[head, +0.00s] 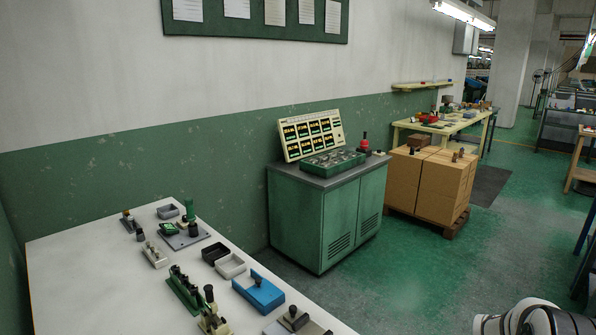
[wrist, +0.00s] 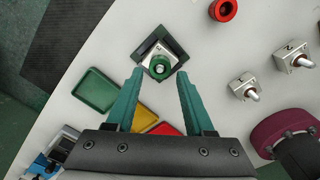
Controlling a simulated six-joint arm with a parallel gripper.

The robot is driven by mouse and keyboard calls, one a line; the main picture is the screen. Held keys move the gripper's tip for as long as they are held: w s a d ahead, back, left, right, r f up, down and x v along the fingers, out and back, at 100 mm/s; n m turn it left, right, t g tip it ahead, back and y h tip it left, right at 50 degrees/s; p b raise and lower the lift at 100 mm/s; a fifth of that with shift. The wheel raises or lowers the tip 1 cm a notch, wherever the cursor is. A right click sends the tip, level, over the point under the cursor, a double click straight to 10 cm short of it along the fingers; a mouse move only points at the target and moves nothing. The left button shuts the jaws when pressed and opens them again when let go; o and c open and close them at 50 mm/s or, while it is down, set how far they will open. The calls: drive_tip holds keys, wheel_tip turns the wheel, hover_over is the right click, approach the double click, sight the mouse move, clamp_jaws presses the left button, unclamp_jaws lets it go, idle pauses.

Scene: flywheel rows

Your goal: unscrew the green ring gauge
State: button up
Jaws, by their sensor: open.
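The green ring gauge (wrist: 159,67) shows in the wrist view as a round green ring with a pale centre. It sits on a light metal block (wrist: 170,52) on a dark green square base. My gripper (wrist: 160,73) is open, its two teal fingers pointing towards the ring. The fingertips lie to the left and right of the ring in the picture; I see no contact, and their height above it cannot be told. In the head view my gripper is out of sight, and I cannot pick out this ring there.
In the wrist view, a green tray (wrist: 90,92) lies left of the fingers, with a red tray (wrist: 165,129) partly hidden below. A red ring (wrist: 223,10) lies above right. Metal blocks with pins (wrist: 242,86) and a maroon wheel (wrist: 281,126) stand right. Bare pale surface lies between.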

drive_tip(key=m, duration=1.3)
drive_tip(key=shift+m, duration=0.3)
drive_tip(key=m, duration=1)
drive_tip(key=shift+m, duration=0.4)
drive_tip(key=m, duration=0.3)
drive_tip(key=shift+f, duration=0.15)
